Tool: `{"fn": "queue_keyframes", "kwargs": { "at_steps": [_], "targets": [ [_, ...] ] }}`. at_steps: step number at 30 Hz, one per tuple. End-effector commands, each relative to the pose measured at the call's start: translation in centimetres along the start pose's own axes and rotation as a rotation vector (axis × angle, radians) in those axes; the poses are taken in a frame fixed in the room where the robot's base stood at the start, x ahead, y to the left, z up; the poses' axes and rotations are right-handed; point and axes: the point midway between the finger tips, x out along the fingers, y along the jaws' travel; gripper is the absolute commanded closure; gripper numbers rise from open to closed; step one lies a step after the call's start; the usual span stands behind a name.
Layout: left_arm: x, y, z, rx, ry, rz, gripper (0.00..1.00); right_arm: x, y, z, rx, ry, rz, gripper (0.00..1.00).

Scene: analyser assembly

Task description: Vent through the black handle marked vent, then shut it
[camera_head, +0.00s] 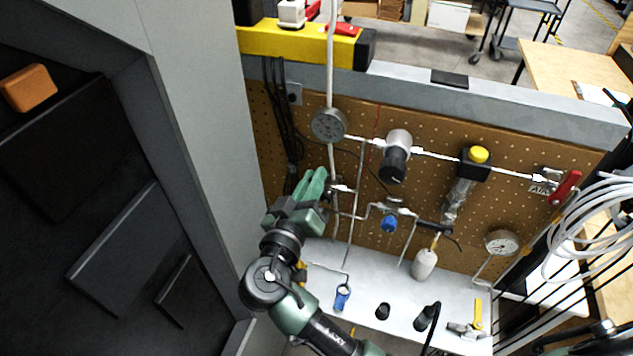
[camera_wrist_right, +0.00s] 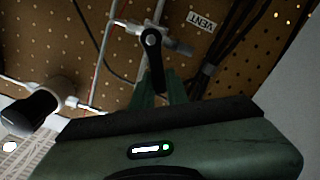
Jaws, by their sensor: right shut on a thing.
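The black vent handle (camera_wrist_right: 153,52) is on a metal valve in the right wrist view, beside a white label reading VENT (camera_wrist_right: 201,21). Its lever reaches from its round pivot toward my right gripper (camera_wrist_right: 158,92), whose green fingers are shut on its end. In the head view my right gripper (camera_head: 318,186) is at the left part of the pegboard, against the valve. The handle is mostly hidden there by the gripper. My left gripper is not in view.
Thin metal tubes run close to the gripper. A blue-handled valve (camera_head: 389,224) is further right. A grey cabinet wall (camera_head: 205,150) stands close on the left.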

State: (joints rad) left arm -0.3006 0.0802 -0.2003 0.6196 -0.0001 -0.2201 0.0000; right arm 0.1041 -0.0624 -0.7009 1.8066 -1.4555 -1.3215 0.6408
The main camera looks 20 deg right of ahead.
Motion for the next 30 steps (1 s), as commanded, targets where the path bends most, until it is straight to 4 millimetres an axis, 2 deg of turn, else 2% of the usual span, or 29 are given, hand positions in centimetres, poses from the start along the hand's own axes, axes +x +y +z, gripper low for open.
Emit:
{"fn": "queue_keyframes", "kwargs": {
  "at_steps": [20,21,22,23,30],
  "targets": [
    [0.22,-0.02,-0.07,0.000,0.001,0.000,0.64,-0.01,-0.34,0.08,-0.059,-0.002,0.000,1.00],
    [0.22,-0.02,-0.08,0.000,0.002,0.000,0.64,-0.01,-0.34,0.08,-0.059,-0.002,0.000,0.74],
    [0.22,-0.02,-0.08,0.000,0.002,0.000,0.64,-0.01,-0.34,0.08,-0.059,-0.001,0.000,0.66],
    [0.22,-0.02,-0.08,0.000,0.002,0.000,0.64,-0.01,-0.34,0.08,-0.058,-0.001,0.000,0.64],
    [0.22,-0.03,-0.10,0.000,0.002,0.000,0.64,-0.01,-0.32,0.05,-0.058,-0.001,0.000,0.64]
  ]
}}
